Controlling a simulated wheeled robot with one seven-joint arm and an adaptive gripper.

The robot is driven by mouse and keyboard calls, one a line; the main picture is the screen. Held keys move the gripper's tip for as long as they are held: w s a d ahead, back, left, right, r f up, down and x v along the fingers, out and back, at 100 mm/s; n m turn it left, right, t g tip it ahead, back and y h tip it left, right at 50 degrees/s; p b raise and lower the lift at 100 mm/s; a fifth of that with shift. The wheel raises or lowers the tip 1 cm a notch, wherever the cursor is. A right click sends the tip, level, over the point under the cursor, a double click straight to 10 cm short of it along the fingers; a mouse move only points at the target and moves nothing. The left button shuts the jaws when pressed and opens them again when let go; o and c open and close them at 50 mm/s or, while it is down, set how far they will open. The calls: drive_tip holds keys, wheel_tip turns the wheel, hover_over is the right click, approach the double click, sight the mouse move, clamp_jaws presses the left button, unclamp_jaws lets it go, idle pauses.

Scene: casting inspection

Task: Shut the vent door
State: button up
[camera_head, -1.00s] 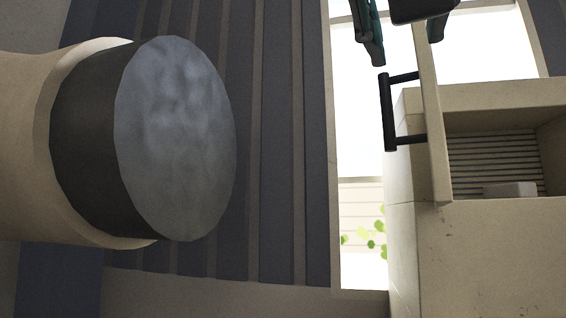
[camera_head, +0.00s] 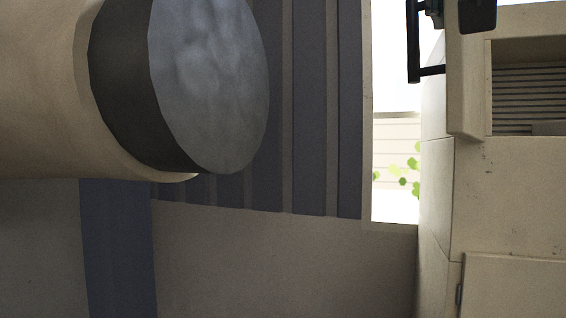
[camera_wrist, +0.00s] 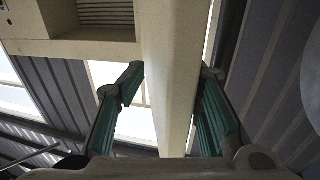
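The vent door (camera_head: 465,95) is a beige panel with a black bar handle (camera_head: 412,45) on its left side, at the upper right of the head view. It stands open beside the slatted vent recess (camera_head: 528,90). In the wrist view the door (camera_wrist: 170,75) runs between the two teal-padded fingers of my gripper (camera_wrist: 174,74). The fingers are spread, with visible gaps on both sides of the panel. In the head view only part of my gripper (camera_head: 456,13) shows at the top edge, near the handle.
The beige cabinet (camera_head: 510,200) fills the right side of the head view, with another panel low down. A bright window (camera_head: 395,160) lies left of it. Dark ribbed wall (camera_head: 310,110) stands behind. My own large arm link covers the upper left.

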drive_tip(key=shift+w+d+f, duration=0.35)
drive_tip(key=shift+w+f, duration=0.1)
drive_tip(key=shift+f, duration=0.05)
drive_tip(key=shift+c, duration=0.5)
clamp_jaws()
drive_tip(key=shift+a, duration=0.15)
idle(0.4)
drive_tip(key=shift+o, duration=0.5)
unclamp_jaws()
drive_tip(key=v, duration=1.2)
drive_tip(key=shift+s+a+r, duration=0.2)
drive_tip(key=shift+s+r, duration=0.15)
drive_tip(key=shift+r, duration=0.1)
